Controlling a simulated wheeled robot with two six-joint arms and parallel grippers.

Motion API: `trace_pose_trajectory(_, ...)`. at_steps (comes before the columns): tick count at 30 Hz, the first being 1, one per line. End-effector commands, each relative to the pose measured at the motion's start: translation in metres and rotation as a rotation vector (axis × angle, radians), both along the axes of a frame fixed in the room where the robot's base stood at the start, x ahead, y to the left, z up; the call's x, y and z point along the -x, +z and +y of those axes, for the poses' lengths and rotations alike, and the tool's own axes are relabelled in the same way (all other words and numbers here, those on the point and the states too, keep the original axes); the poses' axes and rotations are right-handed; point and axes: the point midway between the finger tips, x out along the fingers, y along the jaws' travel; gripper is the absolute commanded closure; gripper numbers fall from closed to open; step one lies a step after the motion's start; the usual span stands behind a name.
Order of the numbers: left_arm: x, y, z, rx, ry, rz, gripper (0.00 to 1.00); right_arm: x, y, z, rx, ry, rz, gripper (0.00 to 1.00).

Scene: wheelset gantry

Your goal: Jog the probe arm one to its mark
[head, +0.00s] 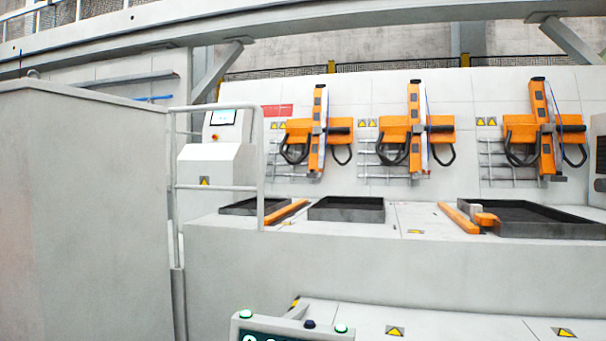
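Three orange probe arms hang on the pale back wall: a left one (318,130), a middle one (414,130) and a right one (543,130). Each has an upright orange beam, a crosspiece and looped black cables. I cannot tell which is arm one, and no mark for it can be made out. A control panel (287,332) shows at the bottom edge, cut off by the frame. On its top are a left green-lit button (246,314), a dark knob (310,324) and a right green-lit button (341,328). Neither of my grippers is in view.
A grey cabinet (80,210) fills the left side. A white railing (216,187) stands before a console with a screen (223,117). A long bench (400,260) with dark trays (346,209) and orange bars (458,217) spans the middle, behind the panel.

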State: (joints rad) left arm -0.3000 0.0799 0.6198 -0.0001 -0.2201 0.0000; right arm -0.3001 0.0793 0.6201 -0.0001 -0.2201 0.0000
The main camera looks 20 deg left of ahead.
Motion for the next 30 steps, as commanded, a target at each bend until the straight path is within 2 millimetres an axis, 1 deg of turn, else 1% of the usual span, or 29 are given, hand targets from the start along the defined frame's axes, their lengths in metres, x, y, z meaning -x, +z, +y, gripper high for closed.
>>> trace_pose_trajectory(11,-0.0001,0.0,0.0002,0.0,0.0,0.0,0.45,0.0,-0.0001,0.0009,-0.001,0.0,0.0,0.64)
trace_pose_trajectory(12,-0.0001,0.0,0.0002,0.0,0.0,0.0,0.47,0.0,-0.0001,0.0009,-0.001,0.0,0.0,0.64)
trace_pose_trajectory(20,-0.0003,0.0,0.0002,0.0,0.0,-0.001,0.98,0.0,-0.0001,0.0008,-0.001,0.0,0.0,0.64)
trace_pose_trajectory(21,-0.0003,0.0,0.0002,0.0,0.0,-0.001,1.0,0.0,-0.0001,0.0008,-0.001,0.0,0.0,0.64)
trace_pose_trajectory(30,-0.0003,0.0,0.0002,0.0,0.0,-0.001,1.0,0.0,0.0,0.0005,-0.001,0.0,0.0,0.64)
